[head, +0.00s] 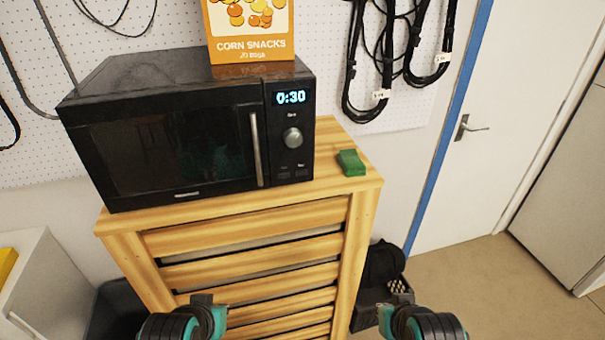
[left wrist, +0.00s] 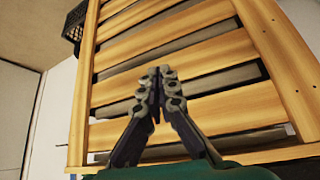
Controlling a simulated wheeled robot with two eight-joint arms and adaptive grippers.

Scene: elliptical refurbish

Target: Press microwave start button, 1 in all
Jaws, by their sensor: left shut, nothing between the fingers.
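The black microwave (head: 165,140) stands on top of a slatted wooden cabinet, its door closed and its display (head: 291,98) reading 0:30. A round knob (head: 292,138) sits on the control panel. Two small dark buttons (head: 293,174) lie below the knob; their labels are too small to read. My left gripper (head: 207,308) is low in front of the cabinet, well below the microwave. In the left wrist view its fingers (left wrist: 160,74) are together and empty, before the slats. My right gripper (head: 385,315) is low at the right; its fingers are not clear. Neither touches the microwave.
A corn snacks box (head: 252,35) stands on the microwave. A green block (head: 351,162) lies on the wooden cabinet top (head: 335,140) to its right. Black cables hang on the pegboard (head: 180,30). A dark crate (head: 372,300) sits on the floor right of the cabinet.

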